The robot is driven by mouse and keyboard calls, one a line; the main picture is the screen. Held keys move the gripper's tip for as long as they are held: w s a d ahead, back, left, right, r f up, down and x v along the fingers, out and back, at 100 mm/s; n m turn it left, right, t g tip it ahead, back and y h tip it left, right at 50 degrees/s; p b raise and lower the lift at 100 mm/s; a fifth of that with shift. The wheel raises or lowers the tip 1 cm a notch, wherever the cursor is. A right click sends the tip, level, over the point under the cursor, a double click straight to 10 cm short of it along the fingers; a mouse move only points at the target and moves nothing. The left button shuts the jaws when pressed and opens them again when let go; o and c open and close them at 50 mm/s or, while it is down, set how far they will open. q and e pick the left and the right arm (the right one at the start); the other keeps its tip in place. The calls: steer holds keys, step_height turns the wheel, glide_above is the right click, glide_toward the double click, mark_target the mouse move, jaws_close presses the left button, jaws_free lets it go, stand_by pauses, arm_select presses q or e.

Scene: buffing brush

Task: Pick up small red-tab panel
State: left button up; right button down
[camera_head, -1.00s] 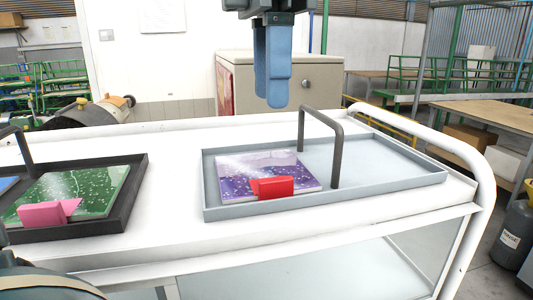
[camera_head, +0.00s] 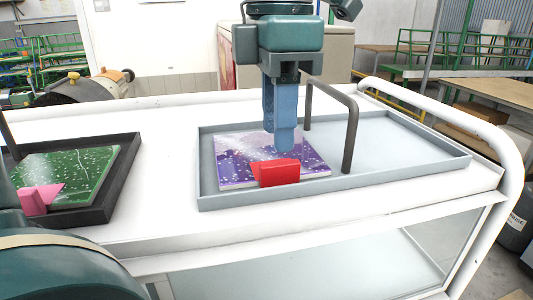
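The small red-tab panel (camera_head: 234,172) is a flat purple, white-speckled plate with a red tab (camera_head: 279,173) at its front edge. It lies in the left part of the light grey tray (camera_head: 420,172). My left gripper (camera_head: 278,141) comes down from above with blue fingers pointing down. It is over the panel's right half, just behind the red tab. The fingers appear parted, one behind the other, with nothing visible between them. Whether the tips touch the panel is unclear. They hide part of its back edge. My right gripper is not in view.
A dark bar handle (camera_head: 350,132) arches over the grey tray, right of the gripper. A dark tray (camera_head: 122,172) at left holds a green panel (camera_head: 80,168) with a pink tab (camera_head: 38,200). The white cart top (camera_head: 165,165) is clear between the trays.

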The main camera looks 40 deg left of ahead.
mark_target(280, 162)
arm_select(q)
step_height(280, 162, down, 4)
steer(key=shift+w+d+f+p, duration=0.15)
steer(key=shift+f+p, duration=0.1)
steer(key=shift+p, duration=0.05)
jaws_close()
stand_by(0.3)
